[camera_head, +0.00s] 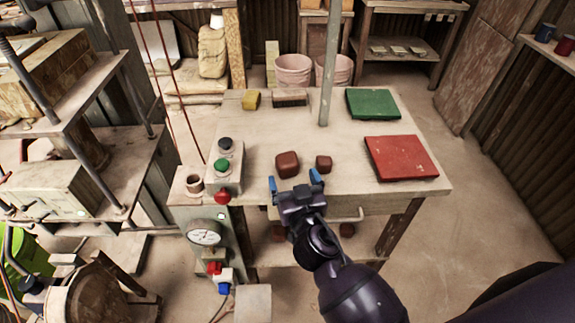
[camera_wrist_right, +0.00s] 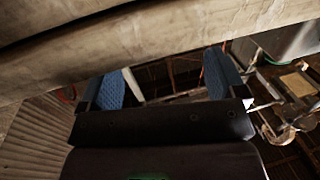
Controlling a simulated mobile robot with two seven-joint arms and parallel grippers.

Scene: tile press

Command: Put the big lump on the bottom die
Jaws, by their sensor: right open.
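The big lump (camera_head: 287,164), a reddish-brown rounded block, sits on the worktable (camera_head: 262,130) near its front edge. A smaller lump (camera_head: 323,163) of the same colour sits just right of it. My right gripper (camera_head: 294,180) is open and empty, its blue fingertips at the table's front edge, just on the near side of the big lump. In the right wrist view the gripper (camera_wrist_right: 166,84) shows apart fingers with nothing between them, close to a pale board-like surface. I cannot make out the bottom die. My left gripper is not in view.
A red mat (camera_head: 401,158) and a green mat (camera_head: 373,104) lie on the right of the table. A grey post (camera_head: 329,70) rises at its back. A button box (camera_head: 224,166) and pressure gauge (camera_head: 205,232) stand at left. A brush (camera_head: 290,98) and yellow sponge (camera_head: 251,99) lie behind.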

